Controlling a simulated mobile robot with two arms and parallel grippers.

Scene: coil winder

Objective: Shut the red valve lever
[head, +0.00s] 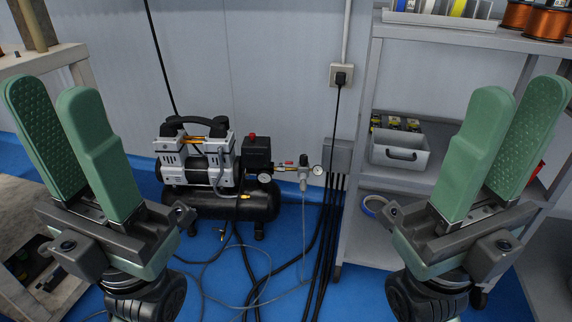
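The air compressor (222,203) stands on the blue floor against the wall, in the middle of the head view. A small red lever (289,163) shows on its outlet fitting, left of the filter regulator (303,173); it is too small to read its angle surely. A red knob sits on the black pressure switch box (257,151). My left gripper (42,92) is raised at the left, its green fingers apart and empty. My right gripper (517,96) is raised at the right, fingers apart and empty. Both are far from the lever.
A grey shelf unit (365,140) with a bin (399,151) and copper spools (547,22) stands at the right. A workbench (50,60) is at the left. Black cables and a thin hose run over the floor. A wall outlet (341,75) holds a plug.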

